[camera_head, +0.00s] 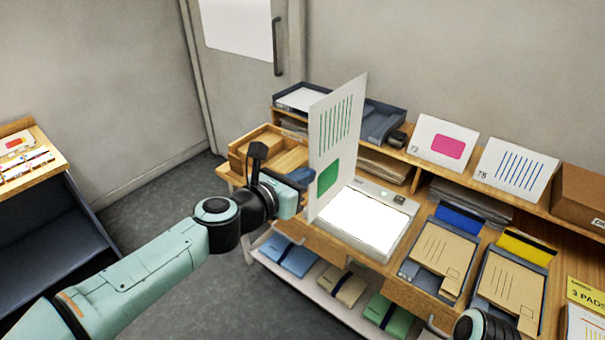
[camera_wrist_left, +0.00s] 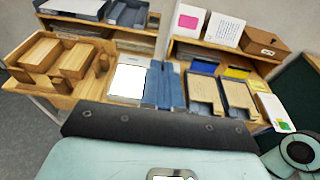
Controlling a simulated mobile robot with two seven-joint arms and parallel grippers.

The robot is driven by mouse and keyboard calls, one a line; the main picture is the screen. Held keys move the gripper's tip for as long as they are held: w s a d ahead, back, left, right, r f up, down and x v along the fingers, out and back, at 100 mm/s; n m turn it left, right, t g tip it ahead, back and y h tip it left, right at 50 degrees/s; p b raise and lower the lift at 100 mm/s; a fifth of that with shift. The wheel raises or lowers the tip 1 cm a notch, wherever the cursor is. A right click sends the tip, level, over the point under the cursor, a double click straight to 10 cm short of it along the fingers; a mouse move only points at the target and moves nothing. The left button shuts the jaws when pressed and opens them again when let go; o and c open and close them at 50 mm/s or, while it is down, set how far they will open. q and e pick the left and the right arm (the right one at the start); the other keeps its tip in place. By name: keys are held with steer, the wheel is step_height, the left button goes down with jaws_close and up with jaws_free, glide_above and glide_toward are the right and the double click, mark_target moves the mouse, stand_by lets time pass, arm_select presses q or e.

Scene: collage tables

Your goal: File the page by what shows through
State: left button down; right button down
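My left gripper (camera_head: 300,178) is shut on the edge of a white page (camera_head: 322,150) and holds it upright at the left of the light panel. The page shows green stripes above a green rounded square. In the left wrist view the blue fingers (camera_wrist_left: 167,85) close together, with the page barely visible edge-on. The white light panel (camera_head: 370,220) is bare; it also shows in the left wrist view (camera_wrist_left: 128,80). Two trays hold brown envelopes: one with a blue tab (camera_head: 459,217), one with a yellow tab (camera_head: 526,247).
A card with a pink rectangle (camera_head: 447,146) and a blue-striped card (camera_head: 515,170) stand on the back ledge. A cardboard box (camera_head: 580,195) is at the right. A wooden tray (camera_head: 245,150) lies left of the panel. Folded bundles (camera_head: 343,287) fill the lower shelf.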

arm_select(q)
steer(key=n+h+p, duration=0.1)
steer(key=n, duration=0.2)
steer(key=n+g+h+p, duration=0.1)
steer(key=n, duration=0.3)
arm_select(e)
steer(key=r, duration=0.1)
steer(key=w+r, duration=0.1)
steer(key=shift+w+r, duration=0.1)
steer(key=shift+r, duration=0.2)
arm_select(q)
steer(key=n+h+p, duration=0.1)
steer(key=n, duration=0.3)
steer(key=n+h+p, duration=0.1)
steer(key=n, duration=0.3)
steer(key=shift+h+p, duration=0.3)
steer(key=shift+p, duration=0.05)
arm_select(e)
steer(key=w+r, duration=0.2)
steer(key=r, duration=0.1)
